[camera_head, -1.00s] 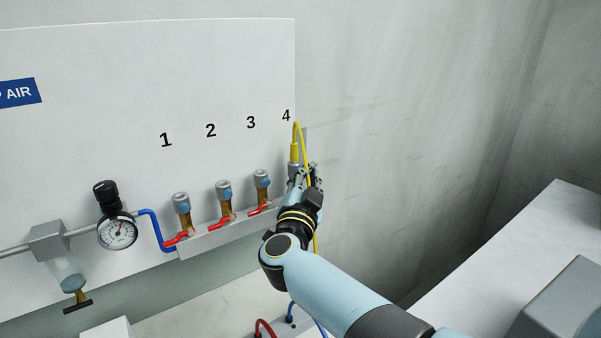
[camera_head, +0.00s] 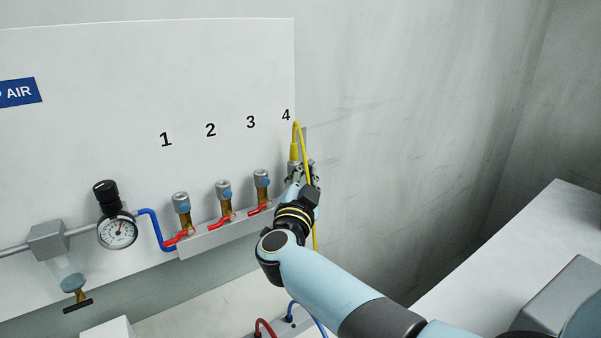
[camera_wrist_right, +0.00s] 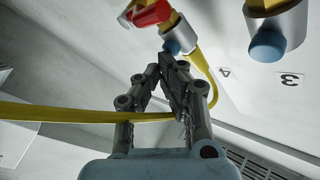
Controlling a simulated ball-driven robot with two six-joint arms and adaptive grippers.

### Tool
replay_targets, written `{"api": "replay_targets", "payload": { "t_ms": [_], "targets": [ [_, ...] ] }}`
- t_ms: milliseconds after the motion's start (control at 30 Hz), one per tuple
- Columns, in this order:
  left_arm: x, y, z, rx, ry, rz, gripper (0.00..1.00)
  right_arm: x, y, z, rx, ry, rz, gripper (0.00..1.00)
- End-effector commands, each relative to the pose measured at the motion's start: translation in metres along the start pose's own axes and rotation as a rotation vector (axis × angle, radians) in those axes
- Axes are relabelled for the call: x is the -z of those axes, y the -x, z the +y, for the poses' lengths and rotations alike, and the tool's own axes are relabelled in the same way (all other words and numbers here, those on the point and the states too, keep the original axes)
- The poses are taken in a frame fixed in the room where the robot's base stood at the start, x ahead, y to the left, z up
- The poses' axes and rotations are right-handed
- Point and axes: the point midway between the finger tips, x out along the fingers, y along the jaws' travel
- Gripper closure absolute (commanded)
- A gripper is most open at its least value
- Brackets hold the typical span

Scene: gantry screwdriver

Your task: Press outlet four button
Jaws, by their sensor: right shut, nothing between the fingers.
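Outlet four (camera_head: 293,168) stands at the right end of the manifold, under the number 4 (camera_head: 286,115), with a yellow hose (camera_head: 297,128) plugged into its top. My right gripper (camera_head: 303,172) is in front of it and hides most of it. In the right wrist view, outlet four's blue button (camera_wrist_right: 174,47) is just beyond the fingertips of my right gripper (camera_wrist_right: 172,62). The fingers are shut and hold nothing. The tips look very close to the button; I cannot tell whether they touch. My left gripper is out of view.
The yellow hose also passes close by the fingers in the wrist view (camera_wrist_right: 70,113). Outlet three (camera_head: 262,187) stands left of outlet four, with its blue button (camera_wrist_right: 267,46) showing. A red valve handle (camera_wrist_right: 152,13) is near outlet four. A pale bench (camera_head: 500,255) lies at right.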

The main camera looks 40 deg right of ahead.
Motion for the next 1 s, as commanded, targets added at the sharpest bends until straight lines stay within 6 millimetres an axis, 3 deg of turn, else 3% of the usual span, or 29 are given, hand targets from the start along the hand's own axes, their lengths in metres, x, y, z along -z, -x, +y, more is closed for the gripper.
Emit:
{"api": "replay_targets", "payload": {
  "t_ms": [1000],
  "targets": [
    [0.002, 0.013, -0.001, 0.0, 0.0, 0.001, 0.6, 0.009, 0.013, 0.01, 0.0, 0.001, -0.001, 1.0]
  ]
}}
